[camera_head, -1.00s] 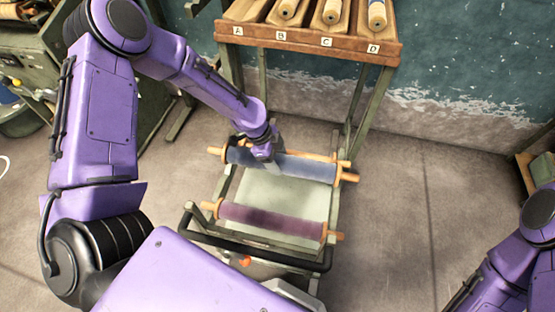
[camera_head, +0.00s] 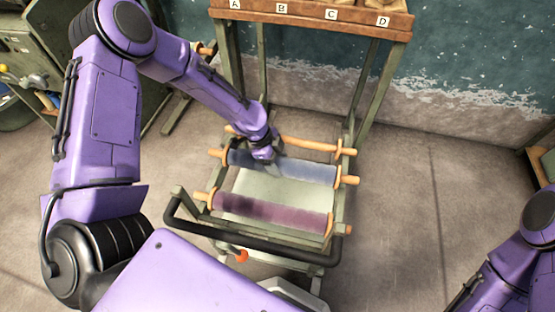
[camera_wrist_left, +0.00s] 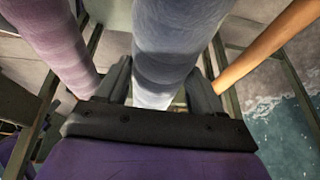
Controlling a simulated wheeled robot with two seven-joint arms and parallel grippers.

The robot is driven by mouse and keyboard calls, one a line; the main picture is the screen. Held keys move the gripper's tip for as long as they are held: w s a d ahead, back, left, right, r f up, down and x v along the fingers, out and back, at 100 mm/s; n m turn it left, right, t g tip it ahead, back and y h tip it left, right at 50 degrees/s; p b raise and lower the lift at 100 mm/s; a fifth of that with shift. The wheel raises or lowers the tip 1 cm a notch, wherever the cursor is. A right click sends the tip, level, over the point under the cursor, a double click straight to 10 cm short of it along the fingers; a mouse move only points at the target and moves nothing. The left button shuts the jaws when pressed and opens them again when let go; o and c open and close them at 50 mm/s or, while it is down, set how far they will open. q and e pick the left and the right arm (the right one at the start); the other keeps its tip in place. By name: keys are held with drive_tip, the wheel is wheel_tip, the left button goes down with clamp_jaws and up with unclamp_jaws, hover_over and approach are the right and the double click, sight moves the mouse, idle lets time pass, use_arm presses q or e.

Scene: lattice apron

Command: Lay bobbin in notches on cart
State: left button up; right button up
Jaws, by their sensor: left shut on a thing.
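The blue bobbin (camera_head: 305,169) with orange ends lies crosswise at the cart (camera_head: 275,188), behind a purple bobbin (camera_head: 268,211). My left gripper (camera_head: 264,157) is shut on the blue bobbin left of its middle. In the left wrist view the blue bobbin (camera_wrist_left: 166,45) runs between the two fingers. Its ends are at the orange holders (camera_head: 338,171) on the side rails; I cannot tell whether they rest in the notches. The purple bobbin also shows in the left wrist view (camera_wrist_left: 55,40). My right gripper is out of view.
An orange rod (camera_head: 310,144) spans the cart behind the blue bobbin. A black handle (camera_head: 250,240) crosses the near end. A wooden rack (camera_head: 305,22) labelled A to D stands behind. Floor is clear right of the cart.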

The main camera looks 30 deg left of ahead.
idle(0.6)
use_arm(q)
drive_tip(key=shift+a+p, duration=0.1)
drive_tip(key=shift+p, duration=0.25)
drive_tip(key=shift+f, duration=0.15)
drive_tip(key=shift+f+b, duration=1.05)
drive_tip(key=shift+f, duration=0.1)
drive_tip(key=shift+f, duration=0.15)
drive_tip(key=shift+f, duration=0.35)
drive_tip(key=shift+f+b, duration=0.15)
drive_tip(key=shift+b, duration=0.15)
